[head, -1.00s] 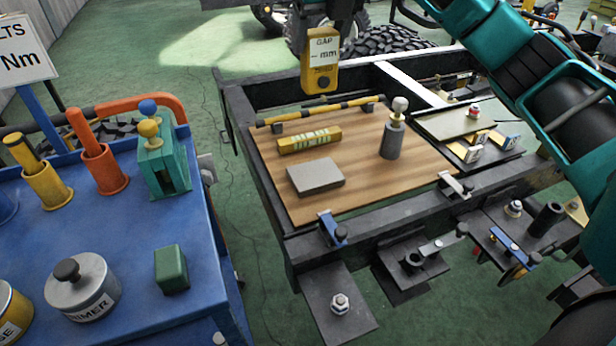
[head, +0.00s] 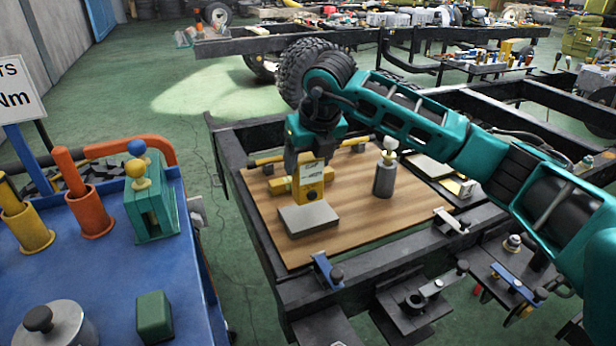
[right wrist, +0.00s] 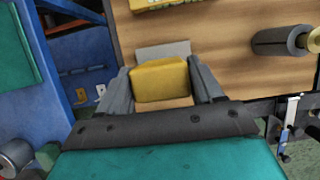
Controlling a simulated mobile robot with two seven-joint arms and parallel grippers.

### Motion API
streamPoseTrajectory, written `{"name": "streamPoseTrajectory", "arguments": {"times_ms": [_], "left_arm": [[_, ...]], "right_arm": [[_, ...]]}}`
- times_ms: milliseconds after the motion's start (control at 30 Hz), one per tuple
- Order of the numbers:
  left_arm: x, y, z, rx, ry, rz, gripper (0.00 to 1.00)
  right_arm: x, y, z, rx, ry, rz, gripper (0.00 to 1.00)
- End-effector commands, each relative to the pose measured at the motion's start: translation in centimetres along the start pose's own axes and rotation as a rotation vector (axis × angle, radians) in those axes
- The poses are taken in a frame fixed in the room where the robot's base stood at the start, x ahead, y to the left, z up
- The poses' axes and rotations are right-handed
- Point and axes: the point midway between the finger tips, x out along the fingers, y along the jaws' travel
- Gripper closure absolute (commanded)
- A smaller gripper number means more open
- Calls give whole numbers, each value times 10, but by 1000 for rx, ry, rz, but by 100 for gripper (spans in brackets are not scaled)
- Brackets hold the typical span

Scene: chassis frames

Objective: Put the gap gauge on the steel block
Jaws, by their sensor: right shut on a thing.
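The gap gauge (head: 315,188) is a yellow upright block with a white label. My right gripper (head: 308,163) is shut on its upper part. In the right wrist view the gauge (right wrist: 160,82) sits between the two fingers (right wrist: 162,90). The steel block (head: 309,219) is a flat grey plate on the wooden board. In the head view the gauge's lower end shows just above the block's back edge; I cannot tell whether they touch. In the right wrist view part of the block (right wrist: 163,50) shows past the gauge, which hides the rest. My left gripper is not in view.
On the wooden board (head: 370,222) a yellow bar (head: 281,186) lies behind the gauge, and a grey cylinder with a pale knob (head: 385,178) stands to the right. A blue bench (head: 85,255) with colored tools is at the left. Clamps line the board's front edge.

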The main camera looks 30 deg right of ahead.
Motion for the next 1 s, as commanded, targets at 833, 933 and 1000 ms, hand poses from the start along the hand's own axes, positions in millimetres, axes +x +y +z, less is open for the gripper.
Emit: {"name": "streamPoseTrajectory", "arguments": {"times_ms": [833, 933, 1000], "left_arm": [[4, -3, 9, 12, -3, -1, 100], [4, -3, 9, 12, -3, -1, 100], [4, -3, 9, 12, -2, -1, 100]], "right_arm": [[38, 0, -16, 0, 2, -1, 16], [38, 0, -16, 0, 2, -1, 9], [38, 0, -16, 0, 2, -1, 9]]}}
